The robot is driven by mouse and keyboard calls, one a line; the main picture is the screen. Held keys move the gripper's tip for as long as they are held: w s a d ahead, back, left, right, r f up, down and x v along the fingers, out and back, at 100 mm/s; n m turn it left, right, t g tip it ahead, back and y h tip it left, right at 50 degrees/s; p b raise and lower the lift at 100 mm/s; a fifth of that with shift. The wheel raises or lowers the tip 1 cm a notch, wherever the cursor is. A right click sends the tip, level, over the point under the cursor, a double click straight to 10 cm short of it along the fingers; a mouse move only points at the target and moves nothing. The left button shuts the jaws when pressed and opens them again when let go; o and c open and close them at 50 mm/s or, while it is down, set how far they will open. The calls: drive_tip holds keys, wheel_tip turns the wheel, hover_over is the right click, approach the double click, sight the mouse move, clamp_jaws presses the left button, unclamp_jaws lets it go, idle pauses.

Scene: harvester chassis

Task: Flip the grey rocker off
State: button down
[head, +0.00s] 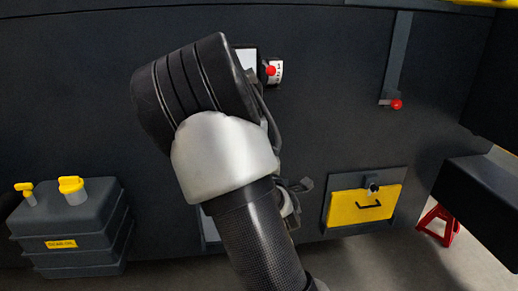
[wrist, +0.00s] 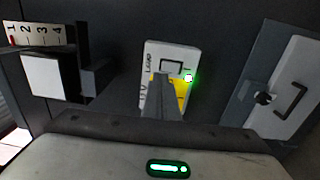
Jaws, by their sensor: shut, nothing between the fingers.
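A white switch plate (wrist: 153,58) marked "LOAD" is on the dark chassis wall in the middle of the wrist view. It has a yellow area and a lit green lamp (wrist: 189,77) at its right edge. My gripper (wrist: 160,82) is shut and empty, its fingers pointing at the plate and covering its middle. The grey rocker cannot be told apart from the fingers there and may be hidden behind them. Whether the fingertips touch the plate cannot be told. In the head view my arm covers this part of the wall.
A numbered scale (wrist: 36,33) and a white box (wrist: 43,75) are left in the wrist view; a handled panel (wrist: 285,90) is right. The head view shows a red-knobbed lever (head: 397,104), a yellow door (head: 362,211) and a grey tank (head: 70,220).

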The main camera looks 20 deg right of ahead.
drive_tip(key=shift+r+p+v, duration=0.2)
drive_tip(key=shift+p+v, duration=1.2)
drive_tip(key=shift+p, duration=0.75)
drive_tip(key=shift+r+p+v, duration=0.25)
drive_tip(key=shift+p+v, duration=1.1)
drive_tip(key=shift+p, duration=0.75)
drive_tip(key=shift+f, duration=0.1)
